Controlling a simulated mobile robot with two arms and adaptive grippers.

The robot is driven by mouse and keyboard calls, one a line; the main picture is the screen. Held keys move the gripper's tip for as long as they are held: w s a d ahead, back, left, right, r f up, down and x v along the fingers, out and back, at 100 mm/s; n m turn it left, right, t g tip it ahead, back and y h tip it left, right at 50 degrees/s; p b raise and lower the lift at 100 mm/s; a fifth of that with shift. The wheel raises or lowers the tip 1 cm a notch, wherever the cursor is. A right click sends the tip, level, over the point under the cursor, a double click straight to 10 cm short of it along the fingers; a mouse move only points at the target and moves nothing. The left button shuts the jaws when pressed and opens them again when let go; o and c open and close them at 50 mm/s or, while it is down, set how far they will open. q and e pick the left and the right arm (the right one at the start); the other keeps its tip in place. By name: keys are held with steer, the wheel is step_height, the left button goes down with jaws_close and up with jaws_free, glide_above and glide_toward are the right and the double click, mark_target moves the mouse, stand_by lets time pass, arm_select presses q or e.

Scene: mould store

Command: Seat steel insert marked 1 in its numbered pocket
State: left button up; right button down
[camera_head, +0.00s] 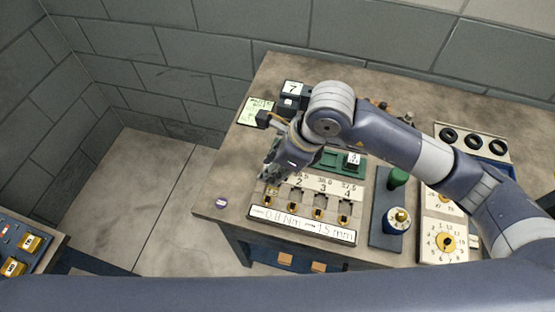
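A pale board (325,212) on the bench has a row of pockets with the numbers 2, 3 and 4 readable above them and brass-coloured pieces along the front. My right arm comes in from the right, and its gripper (272,172) points down over the board's left end. It hides the number and upper part of the leftmost pocket. I cannot make out the steel insert marked 1, nor whether the gripper is open or holds anything. A green tray (329,162) lies behind the board, with a small white-topped numbered block (353,159) on it. My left gripper is out of view.
Dial plates (443,240) lie further right, with a rack of black rings (470,140) behind.

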steer(key=shift+f, duration=0.7)
steer(key=shift+f+b, duration=1.45)
steer(key=shift+f, duration=0.15)
arm_select(q)
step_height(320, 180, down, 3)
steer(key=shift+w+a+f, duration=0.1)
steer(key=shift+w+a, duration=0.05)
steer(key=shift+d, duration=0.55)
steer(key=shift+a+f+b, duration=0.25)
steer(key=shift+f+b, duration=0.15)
steer(key=shift+b, duration=0.05)
arm_select(e)
steer(key=shift+f, duration=0.1)
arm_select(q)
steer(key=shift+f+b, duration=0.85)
arm_select(e)
steer(key=shift+f, duration=0.2)
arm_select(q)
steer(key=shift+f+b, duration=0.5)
arm_select(e)
steer(key=shift+f, duration=0.4)
